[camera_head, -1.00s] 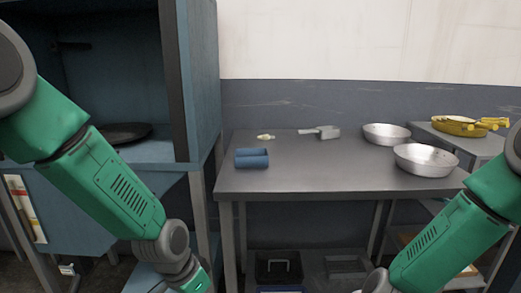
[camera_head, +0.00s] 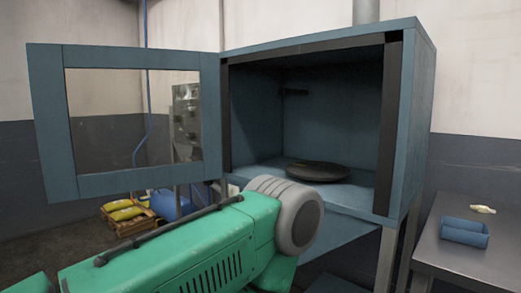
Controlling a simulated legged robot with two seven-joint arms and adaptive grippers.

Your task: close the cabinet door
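The blue cabinet (camera_head: 417,120) stands in the middle right on legs. Its door (camera_head: 52,135), a blue frame around a clear window, stands wide open to the left, hinged at the cabinet's left side. A dark round pan (camera_head: 317,171) lies inside on the cabinet floor. My green left arm crosses the lower middle in front of the cabinet, below the door. Neither gripper shows in the view.
A metal table (camera_head: 470,262) at the right holds a blue tray-like piece (camera_head: 465,232) and a small pale item (camera_head: 482,209). Yellow bags (camera_head: 124,211) lie on a wooden pallet on the floor behind the door. A metal unit (camera_head: 186,122) shows through the window.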

